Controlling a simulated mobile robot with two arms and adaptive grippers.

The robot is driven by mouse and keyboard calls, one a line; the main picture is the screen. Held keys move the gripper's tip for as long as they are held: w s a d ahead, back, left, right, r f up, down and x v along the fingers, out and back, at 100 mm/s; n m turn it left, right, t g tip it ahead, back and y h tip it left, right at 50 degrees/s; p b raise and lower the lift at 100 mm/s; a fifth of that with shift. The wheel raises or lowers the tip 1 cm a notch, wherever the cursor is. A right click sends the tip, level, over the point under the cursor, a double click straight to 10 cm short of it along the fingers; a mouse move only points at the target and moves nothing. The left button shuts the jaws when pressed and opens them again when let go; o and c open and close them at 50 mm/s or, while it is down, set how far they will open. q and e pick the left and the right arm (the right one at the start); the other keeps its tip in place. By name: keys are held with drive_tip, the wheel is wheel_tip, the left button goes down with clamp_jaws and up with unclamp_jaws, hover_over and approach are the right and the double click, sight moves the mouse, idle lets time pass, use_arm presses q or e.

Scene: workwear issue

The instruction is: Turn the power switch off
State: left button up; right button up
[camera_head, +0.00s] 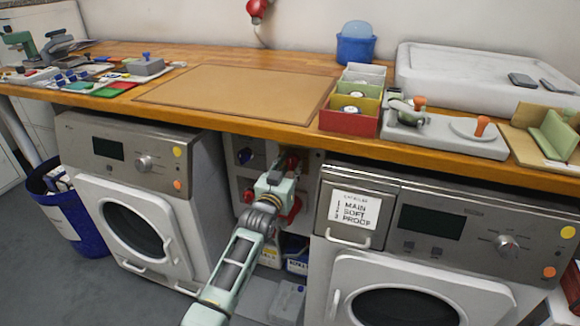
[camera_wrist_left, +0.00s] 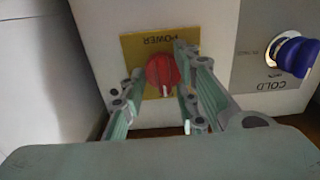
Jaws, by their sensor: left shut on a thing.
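The power switch is a red round knob (camera_wrist_left: 161,72) on a yellow plate marked POWER, which shows upside down in the left wrist view. A pale line on the knob points down in that view. My left gripper (camera_wrist_left: 158,77) has its fingers on both sides of the knob and is shut on it. In the head view my left arm reaches into the gap between the two washing machines, and the gripper (camera_head: 283,172) is at the panel there, largely covering the switch. My right gripper is not in view.
A blue knob (camera_wrist_left: 292,54) marked COLD sits beside the switch. The left washer (camera_head: 135,215) and right washer (camera_head: 440,235) flank the narrow gap. The wooden counter (camera_head: 225,50) overhangs it. Another red thing (camera_head: 294,209) and boxes (camera_head: 289,300) lie lower in the gap.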

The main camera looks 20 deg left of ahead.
use_arm(q)
drive_tip(key=shift+s+d+f, duration=0.1)
drive_tip(key=shift+d+f, duration=0.2)
drive_tip(key=shift+d, duration=0.1)
drive_tip(key=o, duration=1)
drive_tip(key=shift+d+r, duration=0.1)
drive_tip(key=shift+a, duration=0.2)
drive_tip(key=s, duration=1.2)
drive_tip(key=shift+a+r, duration=0.1)
drive_tip(key=shift+a, duration=0.1)
